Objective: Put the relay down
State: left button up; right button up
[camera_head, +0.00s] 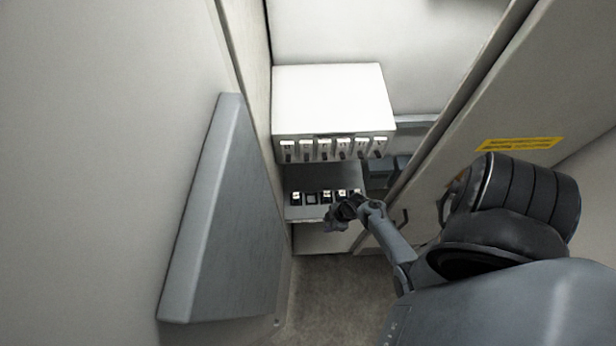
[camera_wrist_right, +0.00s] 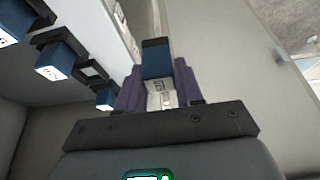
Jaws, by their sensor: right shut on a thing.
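My right gripper (camera_head: 341,212) is at the front edge of a low grey shelf in the head view, below a white unit. In the right wrist view its two purple fingers (camera_wrist_right: 159,82) are shut on the relay (camera_wrist_right: 156,58), which has a dark blue body and a pale, marked part between the fingers. The relay held by the gripper is too small to make out in the head view. I cannot tell whether it touches anything beyond the fingers. My left gripper is not in view.
The shelf (camera_head: 296,215) bears a row of dark sockets and relays (camera_head: 297,197). More blue relays (camera_wrist_right: 55,60) show left of the gripper in the wrist view. The white unit (camera_head: 332,98) overhangs the shelf. A cabinet door (camera_head: 510,110) stands close on the right, a grey panel (camera_head: 225,220) on the left.

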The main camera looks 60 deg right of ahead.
jog(key=w+d+b, duration=0.2)
jog(key=w, duration=0.1)
jog(key=w+d+b, duration=0.2)
jog(key=w+d, duration=0.1)
jog(key=w, duration=0.1)
jog(key=w+d+b, duration=0.2)
jog(key=w, duration=0.1)
jog(key=shift+w+d+f+b, duration=0.2)
jog(key=shift+w+b, duration=0.1)
jog(key=shift+w, duration=0.1)
jog(key=shift+w+d+r, duration=0.15)
jog(key=shift+w, duration=0.1)
jog(key=shift+w+d+b, duration=0.25)
jog(key=shift+w+b, duration=0.1)
jog(key=shift+b, duration=0.2)
notch_tip(320, 180, down, 4)
jog(key=b, duration=0.4)
jog(key=shift+w+d+r+b, duration=0.1)
jog(key=shift+w+r+b, duration=0.05)
jog(key=shift+r+b, duration=0.15)
jog(key=shift+f, duration=0.1)
jog(key=o, duration=1)
jog(key=shift+f, duration=0.1)
jog(key=shift+o, duration=0.2)
